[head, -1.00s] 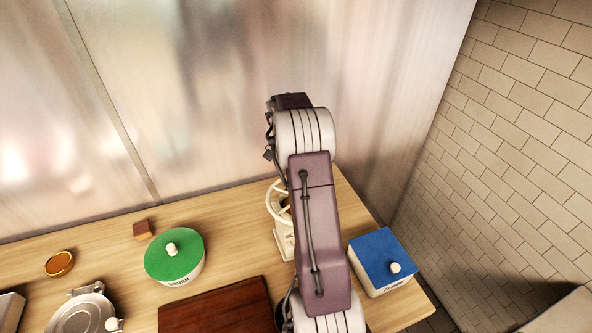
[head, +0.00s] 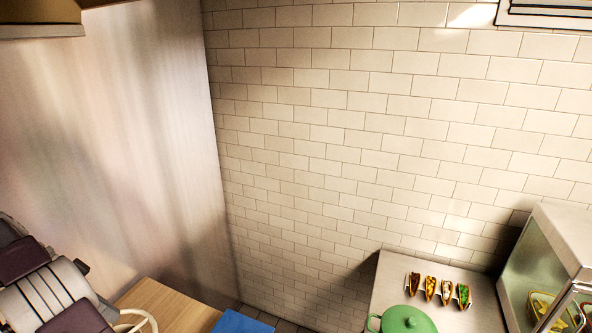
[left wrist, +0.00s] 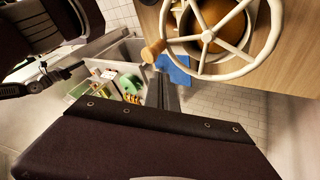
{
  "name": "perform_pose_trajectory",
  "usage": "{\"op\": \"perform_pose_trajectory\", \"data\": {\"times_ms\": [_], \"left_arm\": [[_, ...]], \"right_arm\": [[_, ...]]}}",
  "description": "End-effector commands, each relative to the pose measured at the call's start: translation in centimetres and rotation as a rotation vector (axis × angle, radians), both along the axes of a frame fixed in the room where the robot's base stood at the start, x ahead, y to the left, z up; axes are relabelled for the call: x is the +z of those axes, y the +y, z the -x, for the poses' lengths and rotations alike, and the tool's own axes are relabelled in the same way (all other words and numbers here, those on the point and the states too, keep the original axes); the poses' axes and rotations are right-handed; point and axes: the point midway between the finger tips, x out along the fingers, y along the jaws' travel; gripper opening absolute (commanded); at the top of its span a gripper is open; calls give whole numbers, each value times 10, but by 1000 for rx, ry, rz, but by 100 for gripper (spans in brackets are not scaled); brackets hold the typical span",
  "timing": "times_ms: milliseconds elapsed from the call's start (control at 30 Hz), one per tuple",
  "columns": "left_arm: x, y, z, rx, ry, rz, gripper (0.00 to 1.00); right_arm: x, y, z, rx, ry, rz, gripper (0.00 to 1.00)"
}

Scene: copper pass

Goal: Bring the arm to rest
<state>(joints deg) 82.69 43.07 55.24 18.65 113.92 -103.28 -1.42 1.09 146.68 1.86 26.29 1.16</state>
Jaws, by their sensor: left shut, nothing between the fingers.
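My left arm (head: 45,290) is folded in the lower left corner of the head view, above the end of a wooden counter (head: 172,307). Its fingertips are out of that view. In the left wrist view a dark riveted part of my left gripper (left wrist: 158,112) fills the lower middle; the gripper is shut and holds nothing. A white spoked wheel (left wrist: 221,72) with a wooden knob stands close by in that view, apart from the gripper. My right gripper is in neither view.
Beyond a gap, a steel counter (head: 395,272) holds a green lidded pot (head: 408,320), several filled tacos (head: 430,288) and a glass-fronted case (head: 530,260). A tiled wall (head: 350,150) stands behind.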

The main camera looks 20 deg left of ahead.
Motion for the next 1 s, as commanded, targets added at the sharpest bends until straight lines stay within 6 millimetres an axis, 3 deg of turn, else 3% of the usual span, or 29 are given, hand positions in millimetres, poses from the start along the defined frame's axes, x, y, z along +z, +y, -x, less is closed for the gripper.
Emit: {"op": "perform_pose_trajectory", "data": {"times_ms": [133,267,300,367,400,500,600,700,833,900,1000], "left_arm": [[-3,-4,-12,-36,0,-1,0],[3,-39,-76,-242,-16,-59,0],[5,-63,-99,-332,-20,-62,0],[5,-110,-124,-476,-9,-48,0],[0,-143,-137,-572,0,-48,0],[-27,-227,-155,-733,69,-96,0],[-71,-298,-146,-762,175,-212,0],[-117,-340,-123,-683,251,-352,0],[-173,-359,-91,-436,296,-508,0],[-197,-354,-79,-222,308,-554,0],[-219,-345,-78,72,314,-565,0]], "right_arm": [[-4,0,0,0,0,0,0],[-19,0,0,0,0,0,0],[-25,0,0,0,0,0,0],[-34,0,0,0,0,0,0],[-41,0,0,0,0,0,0],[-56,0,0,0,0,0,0],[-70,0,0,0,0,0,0],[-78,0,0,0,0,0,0],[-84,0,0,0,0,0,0],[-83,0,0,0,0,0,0],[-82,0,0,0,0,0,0]]}}
